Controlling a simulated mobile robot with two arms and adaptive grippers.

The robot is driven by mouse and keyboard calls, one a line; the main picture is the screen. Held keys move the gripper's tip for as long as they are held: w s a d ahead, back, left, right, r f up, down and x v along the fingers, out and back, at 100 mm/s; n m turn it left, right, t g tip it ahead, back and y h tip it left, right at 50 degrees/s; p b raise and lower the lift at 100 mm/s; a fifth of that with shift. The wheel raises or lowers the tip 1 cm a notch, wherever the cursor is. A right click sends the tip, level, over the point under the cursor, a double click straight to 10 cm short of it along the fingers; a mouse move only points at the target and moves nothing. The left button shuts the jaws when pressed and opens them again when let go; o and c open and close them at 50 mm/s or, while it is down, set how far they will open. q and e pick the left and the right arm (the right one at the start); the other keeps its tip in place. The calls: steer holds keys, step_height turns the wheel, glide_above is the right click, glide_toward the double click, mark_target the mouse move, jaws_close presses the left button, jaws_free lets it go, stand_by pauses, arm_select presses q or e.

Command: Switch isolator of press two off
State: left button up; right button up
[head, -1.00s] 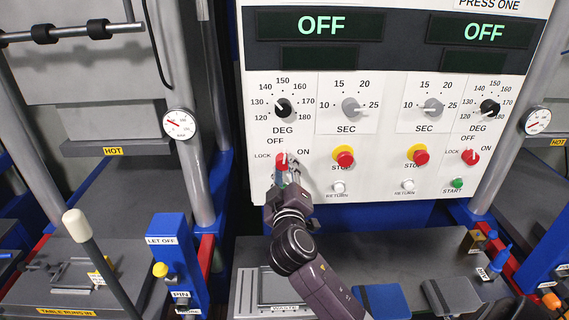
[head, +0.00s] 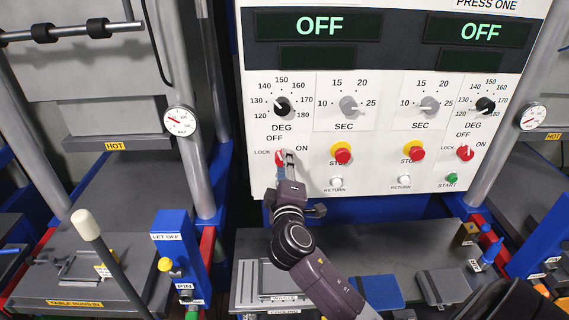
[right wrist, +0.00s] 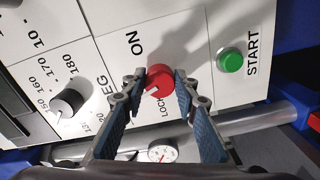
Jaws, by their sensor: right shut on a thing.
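The red isolator knob (head: 281,158) sits at the lower left of the white control panel, with LOCK, OFF and ON printed around it. My right gripper (head: 285,163) is at this knob and covers part of it. In the right wrist view the red knob (right wrist: 159,78) lies between the fingertips of my right gripper (right wrist: 160,83), which is shut on it. Its white pointer faces left and down there, away from ON; the OFF mark is hidden behind a finger. My left gripper is out of view.
A second red isolator knob (head: 465,153) is on the right half, under the PRESS ONE sign (head: 487,4). Yellow-collared stop buttons (head: 342,153) and a white return button (head: 336,182) are close by. A green START button (right wrist: 230,61) is beside the gripper.

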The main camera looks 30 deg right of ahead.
steer(key=o, duration=1.2)
steer(key=shift+c, duration=0.2)
steer(key=shift+a, duration=0.1)
steer(key=v, duration=1.2)
